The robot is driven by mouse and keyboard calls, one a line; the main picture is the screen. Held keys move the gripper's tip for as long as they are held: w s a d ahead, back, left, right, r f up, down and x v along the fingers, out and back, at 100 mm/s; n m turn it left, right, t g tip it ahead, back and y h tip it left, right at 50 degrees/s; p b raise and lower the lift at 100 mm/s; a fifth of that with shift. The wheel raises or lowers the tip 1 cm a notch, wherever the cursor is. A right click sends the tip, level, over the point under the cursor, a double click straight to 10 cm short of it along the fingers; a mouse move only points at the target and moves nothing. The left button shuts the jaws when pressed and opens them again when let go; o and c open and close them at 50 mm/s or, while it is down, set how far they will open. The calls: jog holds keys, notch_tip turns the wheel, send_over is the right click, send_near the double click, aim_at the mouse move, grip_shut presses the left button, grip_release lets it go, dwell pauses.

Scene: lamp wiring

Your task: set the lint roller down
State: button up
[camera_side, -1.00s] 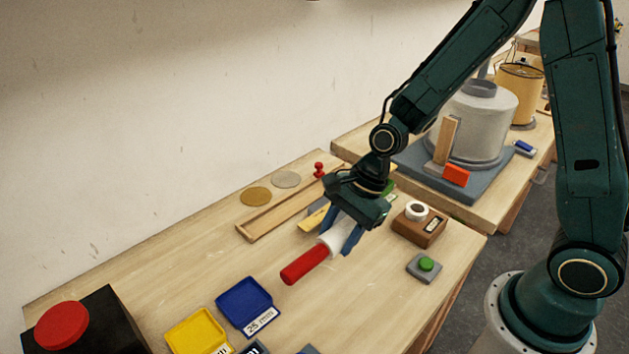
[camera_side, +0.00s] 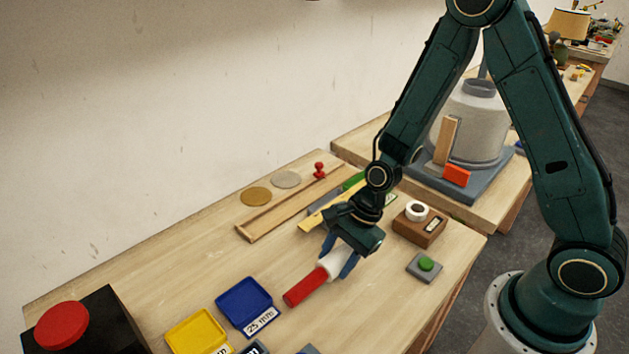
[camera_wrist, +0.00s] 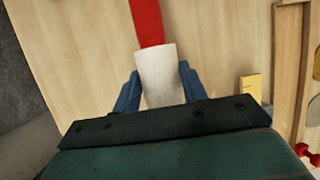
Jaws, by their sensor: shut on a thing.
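The lint roller has a red handle (camera_side: 305,287) and a white roll (camera_side: 331,263). My gripper (camera_side: 340,262) is shut on the white roll, with its blue fingers on both sides. In the side view the red handle points toward the lower left, over the open middle of the bench. In the wrist view the white roll (camera_wrist: 160,75) sits between the two blue fingers, and the red handle (camera_wrist: 147,22) runs up out of the frame. I cannot tell whether the roller touches the bench top.
A blue tray (camera_side: 245,305) and a yellow tray (camera_side: 196,332) stand at the front left. A green button box (camera_side: 425,266) and a brown tape block (camera_side: 419,226) are to the right. A wooden channel (camera_side: 285,210) and yellow ruler (camera_side: 315,217) lie behind. Bare bench (camera_side: 210,255) is free to the left.

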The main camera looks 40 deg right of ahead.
jog(key=shift+f, duration=1.1)
jog(key=shift+f, duration=0.15)
jog(key=o, duration=1)
jog(key=shift+r, duration=0.2)
jog(key=shift+v, duration=6)
